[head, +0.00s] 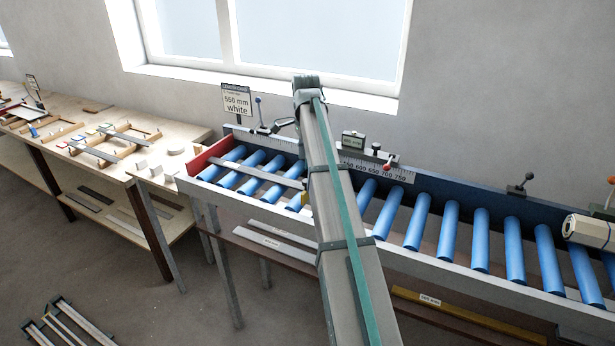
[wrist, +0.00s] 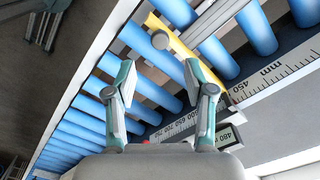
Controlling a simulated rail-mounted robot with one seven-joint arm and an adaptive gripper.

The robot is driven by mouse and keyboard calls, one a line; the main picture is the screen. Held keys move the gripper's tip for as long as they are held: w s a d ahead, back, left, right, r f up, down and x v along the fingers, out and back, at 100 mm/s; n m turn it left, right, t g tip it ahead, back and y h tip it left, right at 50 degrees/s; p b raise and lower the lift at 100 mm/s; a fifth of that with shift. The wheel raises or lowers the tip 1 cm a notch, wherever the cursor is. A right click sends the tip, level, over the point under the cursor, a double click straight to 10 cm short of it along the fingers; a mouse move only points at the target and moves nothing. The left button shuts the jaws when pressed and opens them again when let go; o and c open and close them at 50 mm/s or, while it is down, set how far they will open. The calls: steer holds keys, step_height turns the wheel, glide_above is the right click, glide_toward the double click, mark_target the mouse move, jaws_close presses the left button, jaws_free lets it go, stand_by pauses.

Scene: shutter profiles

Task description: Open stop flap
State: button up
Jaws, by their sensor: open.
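In the head view my arm hides most of this spot. My gripper (wrist: 160,76) is open and empty above the rollers. Its fingers are spread, the right one close to the yellow flap in the picture; I cannot tell whether they touch. I cannot make out my gripper in the head view.
The roller conveyor (head: 480,240) has a back rail with a scale (head: 372,170) and a display unit (head: 353,140), also in the wrist view (wrist: 229,138). A grey profile (head: 255,175) lies on the left rollers near a red end plate (head: 208,156). A wooden bench (head: 150,140) stands left.

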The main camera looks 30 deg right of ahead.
mark_target(306, 181)
step_height(306, 181, down, 8)
steer(key=p, duration=0.2)
steer(key=shift+p, duration=0.35)
jaws_close()
